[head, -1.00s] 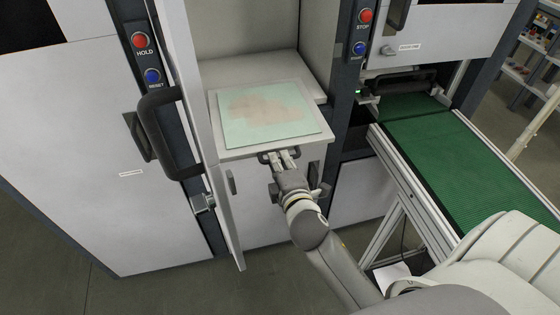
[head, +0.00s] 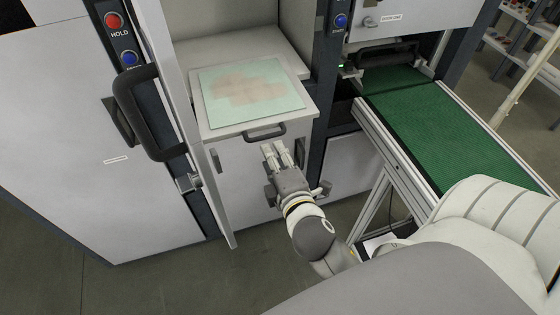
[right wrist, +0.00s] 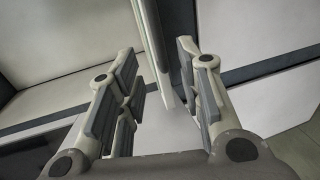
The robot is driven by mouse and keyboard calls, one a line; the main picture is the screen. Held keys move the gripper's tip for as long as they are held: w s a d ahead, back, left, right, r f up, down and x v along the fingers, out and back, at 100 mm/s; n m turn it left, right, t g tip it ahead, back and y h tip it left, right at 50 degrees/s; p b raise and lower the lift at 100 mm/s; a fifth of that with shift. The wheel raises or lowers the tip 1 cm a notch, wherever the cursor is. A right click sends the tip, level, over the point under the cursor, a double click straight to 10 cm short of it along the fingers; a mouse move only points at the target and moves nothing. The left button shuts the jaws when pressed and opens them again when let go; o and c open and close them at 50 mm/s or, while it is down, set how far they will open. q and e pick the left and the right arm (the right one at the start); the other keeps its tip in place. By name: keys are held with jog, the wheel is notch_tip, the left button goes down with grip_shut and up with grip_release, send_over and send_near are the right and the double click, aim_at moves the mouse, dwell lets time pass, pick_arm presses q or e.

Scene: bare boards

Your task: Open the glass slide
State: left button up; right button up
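The slide tray (head: 222,132) sticks out of the open cabinet bay, with a pale green glass plate (head: 285,103) with a pinkish-brown patch lying flat on it. A dark handle (head: 266,135) is on the tray's front edge. My right gripper (head: 275,152) is just below and in front of this handle, apart from it, pointing at the cabinet. In the right wrist view its fingers (right wrist: 158,85) are spread with nothing held between them. A pale panel edge shows beyond the fingers; I cannot tell which part it is. My left gripper is not in view.
An open cabinet door (head: 203,165) with a large dark handle (head: 150,115) stands left of the tray. A green conveyor (head: 440,130) with a metal frame runs at the right. Bare floor (head: 190,275) lies in front of the cabinet.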

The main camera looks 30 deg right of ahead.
jog(key=shift+v, duration=2.1)
jog(key=s+a+f+m+g+y, duration=0.1)
jog(key=s+a+f+g, duration=0.1)
jog(key=f, duration=0.9)
jog(key=s+a+f+m+g+y+b, duration=0.1)
jog(key=a+f+g+y, duration=0.1)
jog(key=f, duration=1)
jog(key=s+a+f+m+g+y, duration=0.1)
jog(key=s+a+f+m+g, duration=0.1)
jog(key=f, duration=0.9)
jog(key=s+d+f+m+g, duration=0.2)
jog(key=s+f+m+g, duration=0.25)
jog(key=s+f, duration=1.05)
jog(key=s+d+f+m+g+b, duration=0.1)
jog(key=s+d+f+m+g, duration=0.2)
jog(key=s+f, duration=0.6)
jog(key=s+d+m, duration=0.1)
jog(key=s, duration=0.1)
jog(key=shift+s+d, duration=0.25)
jog(key=shift+s, duration=0.05)
jog(key=shift+w+f+g, duration=0.1)
jog(key=shift+g, duration=0.15)
